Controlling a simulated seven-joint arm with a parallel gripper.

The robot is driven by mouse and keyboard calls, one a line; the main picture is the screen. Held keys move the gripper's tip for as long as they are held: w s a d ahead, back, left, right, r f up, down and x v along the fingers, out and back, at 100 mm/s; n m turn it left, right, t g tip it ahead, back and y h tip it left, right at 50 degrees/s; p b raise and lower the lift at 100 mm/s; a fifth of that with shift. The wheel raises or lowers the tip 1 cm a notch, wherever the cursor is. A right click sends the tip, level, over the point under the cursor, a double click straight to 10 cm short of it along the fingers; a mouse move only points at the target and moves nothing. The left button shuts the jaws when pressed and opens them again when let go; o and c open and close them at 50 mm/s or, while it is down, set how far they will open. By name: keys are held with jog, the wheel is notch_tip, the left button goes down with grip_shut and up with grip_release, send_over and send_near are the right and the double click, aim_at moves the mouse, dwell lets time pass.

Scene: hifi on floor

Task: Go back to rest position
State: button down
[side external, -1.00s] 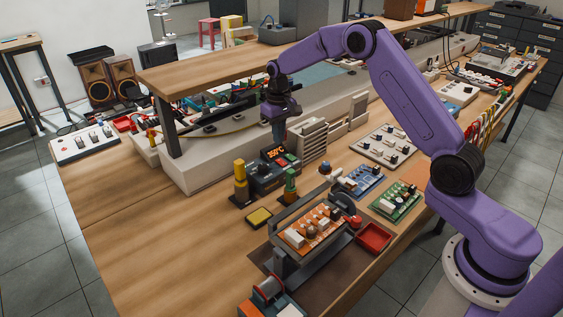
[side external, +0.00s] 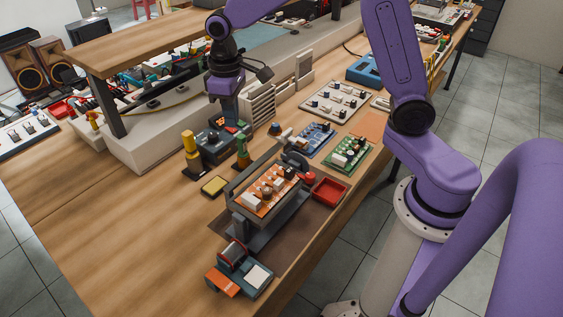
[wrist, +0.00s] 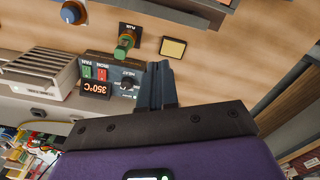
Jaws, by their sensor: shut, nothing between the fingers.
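My gripper (side external: 231,122) points down at the soldering station (side external: 212,152), close to its display, on the wooden bench. Its two dark fingers are together with nothing between them. In the wrist view the fingers (wrist: 160,68) overlap the edge of the station's front panel, beside its black knob and its display (wrist: 96,88) reading 350°C. I cannot tell whether the fingertips touch the station. My forearm runs up out of the top of the side view.
Near the gripper stand a green flux bottle (side external: 242,154), a yellow-topped holder (side external: 189,146) and a yellow sponge tray (side external: 214,186). An orange circuit board (side external: 270,188) sits in a stand. A raised shelf (side external: 150,45) is behind. The bench's left front (side external: 130,225) is clear.

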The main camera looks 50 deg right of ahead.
jog(key=s+d+n, duration=0.2)
jog(key=s+n, duration=0.1)
jog(key=s, duration=1.1)
jog(key=s+d+r+n, duration=0.1)
jog(key=s+n, duration=0.3)
jog(key=s, duration=1)
jog(key=shift+s+d+r+n, duration=0.15)
jog(key=shift+s+d+n, duration=0.2)
jog(key=shift+d, duration=0.35)
jog(key=w+a+r+n, duration=0.1)
jog(key=w+a, duration=0.1)
jog(key=w, duration=1)
jog(key=w+a+r+n, duration=0.1)
jog(key=w+a+n, duration=0.1)
jog(key=w, duration=0.9)
jog(key=w+d+f+n, duration=0.1)
jog(key=w+d, duration=0.4)
jog(key=w, duration=0.4)
jog(key=w+d+f+n+t, duration=0.1)
jog(key=w+d+f, duration=0.1)
jog(key=w+d, duration=0.4)
jog(key=w, duration=0.3)
jog(key=shift+w+d+f, duration=0.2)
jog(key=shift+w+f, duration=0.1)
jog(key=shift+w, duration=0.1)
jog(key=shift+f, duration=0.1)
